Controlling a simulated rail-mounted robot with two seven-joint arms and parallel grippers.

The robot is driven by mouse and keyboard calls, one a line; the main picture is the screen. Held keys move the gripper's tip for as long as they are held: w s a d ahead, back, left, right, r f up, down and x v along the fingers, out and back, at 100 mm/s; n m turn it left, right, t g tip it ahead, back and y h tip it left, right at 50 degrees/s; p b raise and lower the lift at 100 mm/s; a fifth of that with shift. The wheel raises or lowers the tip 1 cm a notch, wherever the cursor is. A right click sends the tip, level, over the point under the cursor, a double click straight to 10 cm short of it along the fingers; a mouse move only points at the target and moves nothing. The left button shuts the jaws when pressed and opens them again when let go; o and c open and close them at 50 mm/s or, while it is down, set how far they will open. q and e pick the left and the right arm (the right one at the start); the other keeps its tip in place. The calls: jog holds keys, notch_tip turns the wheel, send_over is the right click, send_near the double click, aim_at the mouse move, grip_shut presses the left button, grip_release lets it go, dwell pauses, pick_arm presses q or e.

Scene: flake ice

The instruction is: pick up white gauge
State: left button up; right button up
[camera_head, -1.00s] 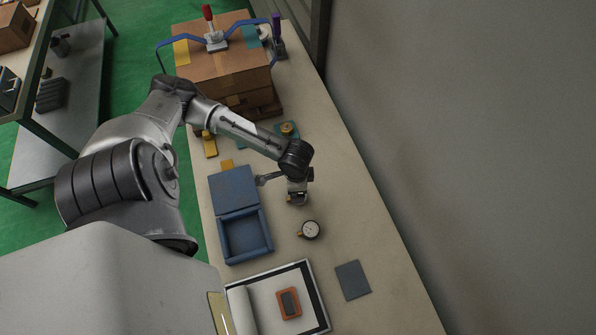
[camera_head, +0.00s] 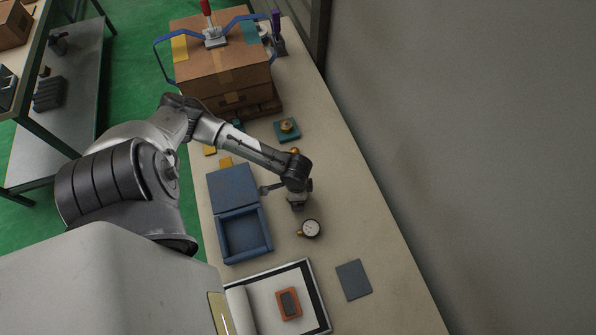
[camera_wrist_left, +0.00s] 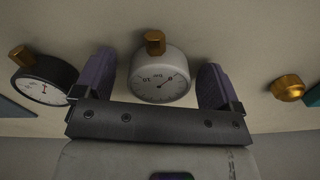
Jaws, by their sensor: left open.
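The white gauge (camera_wrist_left: 160,78) shows in the left wrist view, with a white round body, a pale dial and a brass stem. It lies between the purple-padded fingers of my left gripper (camera_wrist_left: 157,82), which is open with a gap on each side of the gauge. In the head view my left gripper (camera_head: 297,201) is low over the bench, and it hides most or all of the white gauge. A black-rimmed gauge (camera_wrist_left: 43,80) lies outside the left finger; in the head view this gauge (camera_head: 310,229) is just below the gripper. My right gripper is not in view.
A brass fitting (camera_wrist_left: 288,88) lies on the other side of the gripper. An open blue box (camera_head: 245,234) is to the left. A grey square (camera_head: 353,280) and an orange block (camera_head: 289,303) lie nearer. Cardboard boxes (camera_head: 220,65) stand behind. The right bench strip is clear.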

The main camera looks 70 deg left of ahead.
pick_arm(q)
jog(key=c, duration=1.1)
jog(key=shift+o, duration=0.2)
